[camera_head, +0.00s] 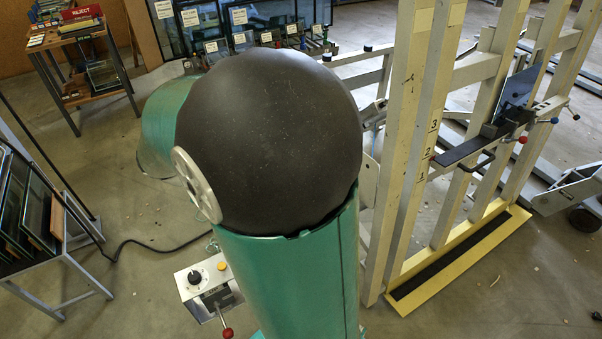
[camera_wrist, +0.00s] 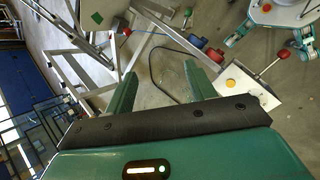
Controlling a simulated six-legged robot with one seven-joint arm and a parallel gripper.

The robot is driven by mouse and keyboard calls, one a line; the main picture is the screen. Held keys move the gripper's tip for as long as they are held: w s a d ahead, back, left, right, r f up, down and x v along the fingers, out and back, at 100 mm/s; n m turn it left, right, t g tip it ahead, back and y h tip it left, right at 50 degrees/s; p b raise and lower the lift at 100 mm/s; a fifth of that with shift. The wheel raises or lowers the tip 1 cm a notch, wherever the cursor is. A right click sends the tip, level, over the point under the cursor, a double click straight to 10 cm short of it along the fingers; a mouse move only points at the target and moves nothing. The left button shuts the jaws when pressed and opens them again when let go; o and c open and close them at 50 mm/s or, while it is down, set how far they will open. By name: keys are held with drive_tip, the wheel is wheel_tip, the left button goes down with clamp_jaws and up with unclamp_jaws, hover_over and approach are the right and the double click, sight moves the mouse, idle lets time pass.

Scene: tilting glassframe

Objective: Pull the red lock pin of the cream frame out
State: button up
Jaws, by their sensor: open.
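The cream frame (camera_head: 408,135) stands upright on the right of the head view, with the numbers 1, 2 and 3 on a post. I cannot tell which red part is the lock pin. In the wrist view my gripper (camera_wrist: 160,72) is open, its two green fingers apart with nothing held between them. The head view does not show my gripper; my own arm fills its middle and hides part of the frame's left side.
A control box (camera_head: 207,280) with a red-knobbed lever stands left of my arm; the wrist view also shows it (camera_wrist: 248,92). A rack of panes (camera_head: 35,210) and a side table (camera_head: 75,35) are at left. A yellow-edged black strip (camera_head: 455,262) lies along the frame's foot.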

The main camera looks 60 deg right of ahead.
drive_tip(key=w+d+f+n+g+h, duration=0.1)
drive_tip(key=d+f+n+g+h, duration=0.45)
drive_tip(key=d+f, duration=1.05)
drive_tip(key=s+d+f+n+t+h, duration=0.1)
drive_tip(key=d+f+n+t+h, duration=0.2)
drive_tip(key=f, duration=0.4)
drive_tip(key=s+d+f+n+t+h, duration=0.1)
drive_tip(key=d+f+n+h, duration=0.1)
drive_tip(key=d+f+n, duration=0.4)
drive_tip(key=f+x, duration=0.1)
drive_tip(key=x, duration=1)
drive_tip(key=shift+s, duration=0.3)
drive_tip(key=shift+f, duration=0.1)
clamp_jaws()
